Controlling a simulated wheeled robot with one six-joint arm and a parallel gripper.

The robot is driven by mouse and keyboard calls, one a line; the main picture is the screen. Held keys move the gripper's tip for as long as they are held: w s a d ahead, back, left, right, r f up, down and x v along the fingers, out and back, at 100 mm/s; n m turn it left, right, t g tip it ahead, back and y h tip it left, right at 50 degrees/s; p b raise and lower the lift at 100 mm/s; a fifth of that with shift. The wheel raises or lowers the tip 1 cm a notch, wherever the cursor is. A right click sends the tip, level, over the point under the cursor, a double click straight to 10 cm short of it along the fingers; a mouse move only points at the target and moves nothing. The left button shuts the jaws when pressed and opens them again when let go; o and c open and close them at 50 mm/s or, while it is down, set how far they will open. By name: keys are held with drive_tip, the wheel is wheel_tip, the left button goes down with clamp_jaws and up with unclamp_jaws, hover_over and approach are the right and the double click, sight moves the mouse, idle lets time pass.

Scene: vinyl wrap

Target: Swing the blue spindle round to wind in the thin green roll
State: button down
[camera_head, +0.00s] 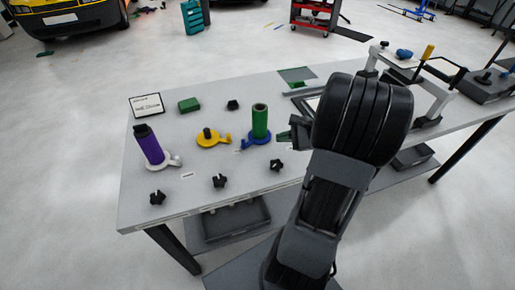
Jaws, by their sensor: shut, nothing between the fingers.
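The thin green roll (260,120) stands upright on the blue spindle (257,140) near the middle of the white table. The spindle's round blue base shows under the roll, and a blue arm sticks out to its lower left. My gripper (284,136) is just right of the roll and spindle, at about the height of the roll's lower part. It is shut and empty. My wrist hides much of it, and I cannot tell whether it touches the spindle.
A purple roll (150,147) on a white spindle stands at the left. An empty yellow spindle (209,139) lies between. Black knobs (219,181) sit along the front. A green block (189,105) and a sign (147,105) are at the back. A frame (433,95) stands right.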

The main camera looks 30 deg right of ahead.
drive_tip(key=n, duration=0.1)
drive_tip(key=f+n+b, duration=0.1)
drive_tip(key=n, duration=0.1)
drive_tip(key=d+n+b, duration=0.1)
drive_tip(key=n, duration=0.1)
drive_tip(key=shift+s+f, duration=0.15)
drive_tip(key=n, duration=0.1)
drive_tip(key=n+b, duration=0.1)
drive_tip(key=n, duration=0.1)
drive_tip(key=n+b, duration=0.1)
drive_tip(key=shift+s+d+n, duration=0.25)
drive_tip(key=shift+d+n, duration=0.05)
drive_tip(key=shift+d, duration=0.1)
drive_tip(key=shift+w+n, duration=0.15)
drive_tip(key=shift+n, duration=0.15)
approach(245, 144)
drive_tip(key=x, duration=0.5)
drive_tip(key=shift+w+f, duration=0.15)
drive_tip(key=shift+w+a+p, duration=0.3)
drive_tip(key=shift+w+a, duration=0.15)
drive_tip(key=shift+w, duration=0.2)
